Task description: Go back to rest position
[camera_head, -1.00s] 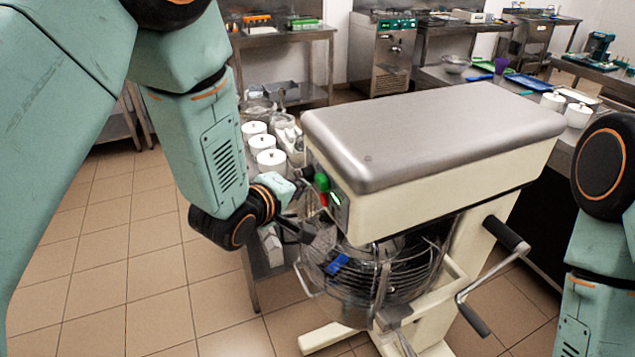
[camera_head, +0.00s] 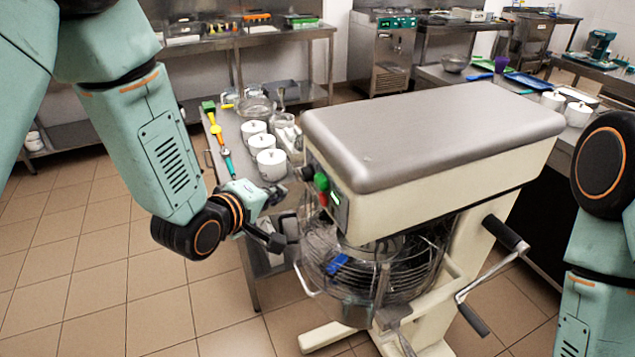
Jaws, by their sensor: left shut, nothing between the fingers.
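My left gripper (camera_head: 275,240) is shut and empty. It hangs at the left side of the large mixer (camera_head: 425,135), just left of its wire bowl guard (camera_head: 375,275). In this picture its fingertips are close to the guard, and I cannot tell whether they touch. My left arm comes in from the upper left. Part of my right arm (camera_head: 600,240) shows at the right edge, but its gripper is outside the picture.
A steel table (camera_head: 207,150) behind my left gripper carries white lidded pots (camera_head: 271,163) and coloured utensils (camera_head: 216,130). The mixer's crank handle (camera_head: 497,260) sticks out at the right. Tiled floor (camera_head: 90,270) is clear at the left.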

